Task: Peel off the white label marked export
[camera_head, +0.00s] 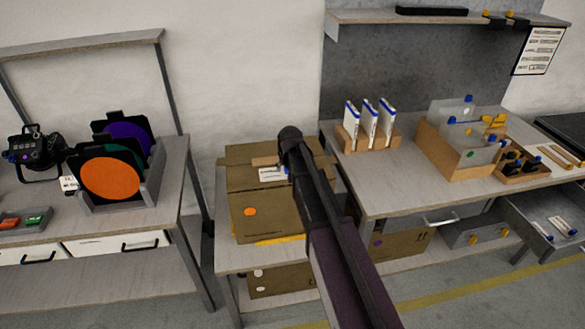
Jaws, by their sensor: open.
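A white label (272,174) with dark marks lies on the upper part of a brown cardboard box (245,190) in the middle of the head view. Its print is too small to read. A small blue piece (283,169) shows at the label's right end, close to my arm. My gripper (291,152) is at the far end of my dark arm, over the right part of the box and just right of the label. It is open, but its fingertips are mostly hidden and blurred. I cannot tell whether it touches the box or label.
The box stands on a low grey bench (228,260) between two worktables. The right table holds white-and-blue booklets (370,122) and a cardboard bin (440,155). An open drawer (545,225) juts out at right. The left table holds an orange disc (110,178) and black lamp (35,150).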

